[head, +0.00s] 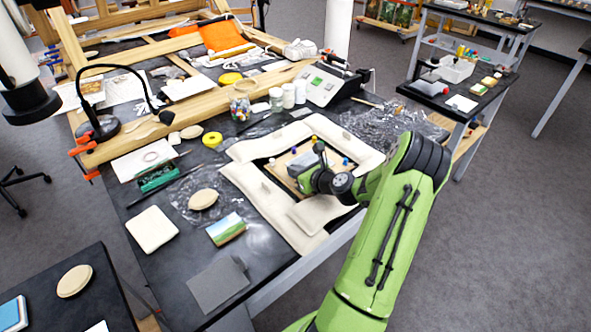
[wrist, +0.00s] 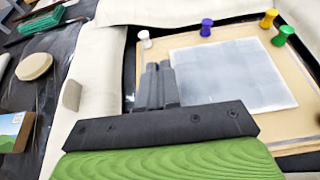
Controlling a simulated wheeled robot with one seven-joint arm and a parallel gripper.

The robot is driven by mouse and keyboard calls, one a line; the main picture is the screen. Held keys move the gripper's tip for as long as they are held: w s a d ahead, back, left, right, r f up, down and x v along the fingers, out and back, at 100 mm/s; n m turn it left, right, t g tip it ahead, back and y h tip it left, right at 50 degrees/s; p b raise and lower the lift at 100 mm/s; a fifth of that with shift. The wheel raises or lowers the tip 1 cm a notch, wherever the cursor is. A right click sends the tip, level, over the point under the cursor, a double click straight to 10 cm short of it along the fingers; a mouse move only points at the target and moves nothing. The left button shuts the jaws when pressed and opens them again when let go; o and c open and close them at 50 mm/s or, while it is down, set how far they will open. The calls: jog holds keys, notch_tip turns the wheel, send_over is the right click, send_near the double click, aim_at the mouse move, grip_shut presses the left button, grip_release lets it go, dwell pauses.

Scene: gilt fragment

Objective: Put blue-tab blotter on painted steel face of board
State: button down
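The tan board (head: 285,178) lies inside a frame of cream pads. It also shows in the wrist view (wrist: 290,134), with a flat blue-grey sheet (wrist: 233,76) on it; I cannot tell whether this is the painted steel face. A blue-purple peg (wrist: 207,27) stands at the board's far edge beside white, yellow and green pegs. I cannot pick out the blue-tab blotter for sure. My gripper (wrist: 158,68) looks shut and empty, over the board's left part beside the sheet. In the head view my gripper (head: 320,150) hangs over the board, and my arm hides its right side.
Cream pads (head: 260,190) border the board. An oval pad (head: 203,199), a small landscape picture (head: 226,229), a white square pad (head: 151,229) and a grey sheet (head: 218,283) lie to the left. Jars (head: 276,99) and a scale (head: 325,84) stand behind.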

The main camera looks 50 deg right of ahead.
jog(key=c, duration=1.3)
grip_release()
jog(key=shift+o, duration=0.2)
jog(key=p+v, duration=0.2)
jog(key=v, duration=1.3)
jog(key=shift+s+a+r, duration=0.1)
jog(key=shift+s+r, duration=0.1)
jog(key=shift+s, duration=0.15)
